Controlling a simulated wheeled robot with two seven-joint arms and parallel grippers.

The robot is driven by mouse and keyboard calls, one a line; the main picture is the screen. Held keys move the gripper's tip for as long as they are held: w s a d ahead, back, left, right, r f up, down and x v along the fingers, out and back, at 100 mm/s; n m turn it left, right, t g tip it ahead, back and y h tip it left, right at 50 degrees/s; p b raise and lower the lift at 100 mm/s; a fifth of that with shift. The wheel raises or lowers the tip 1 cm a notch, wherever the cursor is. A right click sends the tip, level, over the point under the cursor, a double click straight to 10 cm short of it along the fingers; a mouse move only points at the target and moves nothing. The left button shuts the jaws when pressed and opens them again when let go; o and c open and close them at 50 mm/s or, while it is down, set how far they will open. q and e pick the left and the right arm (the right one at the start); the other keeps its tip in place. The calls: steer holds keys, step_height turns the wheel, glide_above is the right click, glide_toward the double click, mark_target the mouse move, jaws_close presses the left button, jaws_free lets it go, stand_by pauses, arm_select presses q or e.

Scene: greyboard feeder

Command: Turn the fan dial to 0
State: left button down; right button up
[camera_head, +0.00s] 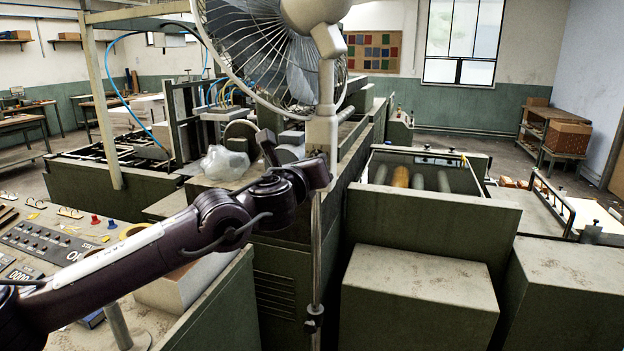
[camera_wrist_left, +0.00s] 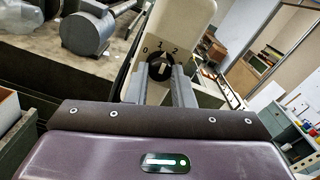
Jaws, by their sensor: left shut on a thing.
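The fan (camera_head: 262,48) stands on a pole, with a pale control housing (camera_head: 321,134) below its head. My left arm reaches in from the left, and its gripper (camera_head: 322,165) is at the housing. In the left wrist view the housing's face carries the marks 0, 1 and 2 above a black fan dial (camera_wrist_left: 160,69). The fingers of my left gripper (camera_wrist_left: 163,84) lie on either side of the dial and are shut on it. A light pointer on the dial faces up, roughly toward 1; its exact setting is hard to tell. My right gripper is not in view.
A control panel (camera_head: 60,240) with buttons lies under my left arm. A clear plastic bag (camera_head: 225,163) sits on the machine behind it. Green machine cabinets (camera_head: 420,290) stand right of the fan pole (camera_head: 316,250).

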arm_select(q)
steer(key=shift+n+b, duration=2.5)
steer(key=shift+n, duration=3.8)
steer(key=c, duration=1.3)
jaws_free()
steer(key=shift+a, duration=0.1)
steer(key=shift+o, duration=0.2)
